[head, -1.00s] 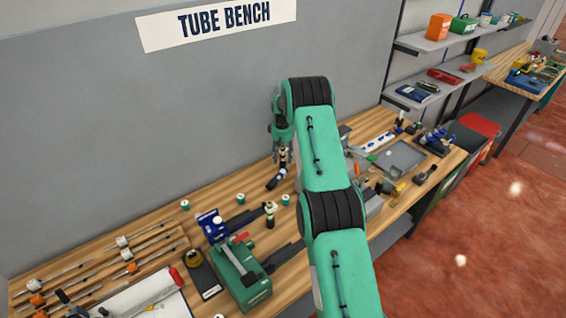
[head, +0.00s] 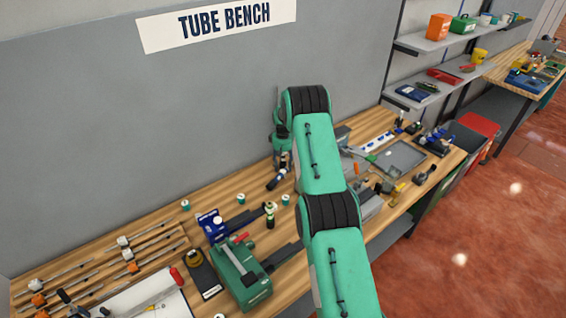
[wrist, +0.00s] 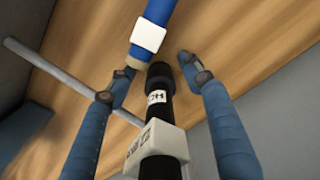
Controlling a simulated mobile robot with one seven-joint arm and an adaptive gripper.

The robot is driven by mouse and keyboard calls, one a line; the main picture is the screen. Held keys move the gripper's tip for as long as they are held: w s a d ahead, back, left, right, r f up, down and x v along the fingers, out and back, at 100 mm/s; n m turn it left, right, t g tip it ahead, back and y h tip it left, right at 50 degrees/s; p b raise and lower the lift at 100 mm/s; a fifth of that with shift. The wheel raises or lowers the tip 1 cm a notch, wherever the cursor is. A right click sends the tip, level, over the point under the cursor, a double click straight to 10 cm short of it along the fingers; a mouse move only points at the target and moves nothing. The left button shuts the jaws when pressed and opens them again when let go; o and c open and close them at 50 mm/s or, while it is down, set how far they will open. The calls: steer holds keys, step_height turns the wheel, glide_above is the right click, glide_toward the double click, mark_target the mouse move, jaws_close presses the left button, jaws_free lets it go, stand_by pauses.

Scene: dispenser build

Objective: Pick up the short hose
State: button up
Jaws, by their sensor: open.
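In the wrist view, a black hose-like piece (wrist: 160,105) with white lettered labels runs up from the bottom edge between my fingers. A blue hose-like piece (wrist: 152,35) with a white band and a tan end lies just beyond the fingertips. I cannot tell which is the short hose, or whether the two touch. My gripper (wrist: 157,68) is open, one blue finger on each side of the black piece, with visible gaps. In the head view, my gripper (head: 281,163) is low over the bench at the wall, partly hidden by my arm.
The wooden bench (head: 235,190) is crowded. A green machine (head: 240,275) and a blue fixture (head: 211,225) stand left of my arm. A grey tray (head: 400,157) lies to the right. In the wrist view, a grey rod (wrist: 60,75) lies at left.

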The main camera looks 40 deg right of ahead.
stand_by(0.4)
jaws_close()
steer(key=shift+r, duration=0.15)
steer(key=shift+r+b, duration=0.4)
steer(key=shift+r, duration=4.5)
